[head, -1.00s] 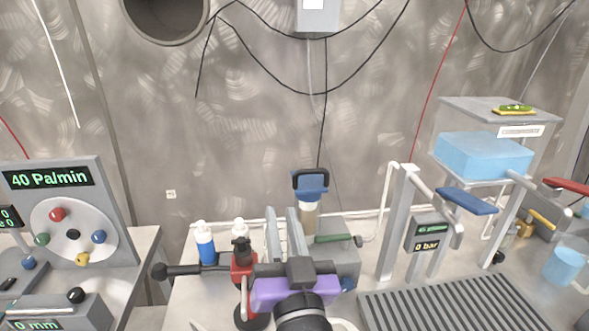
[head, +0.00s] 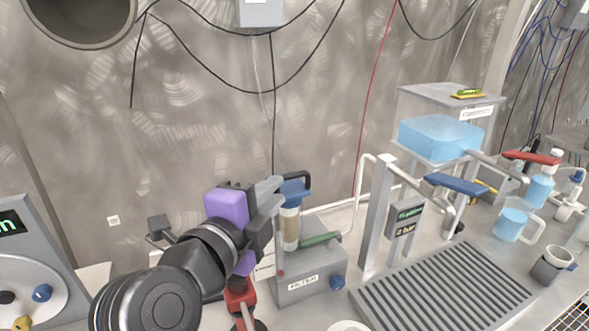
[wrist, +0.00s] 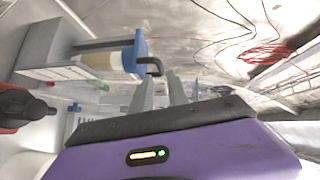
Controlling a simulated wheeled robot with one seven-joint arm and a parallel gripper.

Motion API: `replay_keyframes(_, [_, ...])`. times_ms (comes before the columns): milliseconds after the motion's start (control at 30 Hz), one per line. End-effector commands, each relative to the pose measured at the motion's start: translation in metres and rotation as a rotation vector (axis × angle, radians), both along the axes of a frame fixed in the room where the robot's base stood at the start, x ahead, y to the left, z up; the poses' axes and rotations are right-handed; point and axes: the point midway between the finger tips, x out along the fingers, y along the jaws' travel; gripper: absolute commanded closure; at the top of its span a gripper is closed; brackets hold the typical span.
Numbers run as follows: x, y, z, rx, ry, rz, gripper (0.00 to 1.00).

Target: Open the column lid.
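The column (head: 290,228) is an upright cylinder with tan contents on a grey machine. Its blue lid (head: 294,189) sits on top and has a black handle (head: 305,178). My gripper (head: 277,192) is at the left of the lid, with its fingers turned toward it. In the wrist view the two fingers of my gripper (wrist: 160,82) are apart, with nothing visible between them. Whether a finger touches the lid cannot be told.
A green lever (head: 319,240) sticks out beside the column on the grey machine (head: 308,286). To the right stand a post with a blue lever (head: 455,184), a ribbed grate (head: 440,300) and a raised blue tank (head: 440,138). A red-and-black bottle (head: 240,292) stands below my gripper.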

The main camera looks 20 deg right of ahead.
Motion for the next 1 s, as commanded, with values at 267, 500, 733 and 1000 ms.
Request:
replay_keyframes(267, [0.033,-0.035,-0.005,-0.003,0.004,-0.003,0.80])
replay_keyframes(500, [0.062,-0.064,-0.011,-0.003,0.003,0.000,0.80])
replay_keyframes(733, [0.076,-0.077,-0.015,-0.003,0.004,0.003,0.80])
replay_keyframes(1000, [0.078,-0.079,-0.016,-0.003,0.002,0.003,0.80])
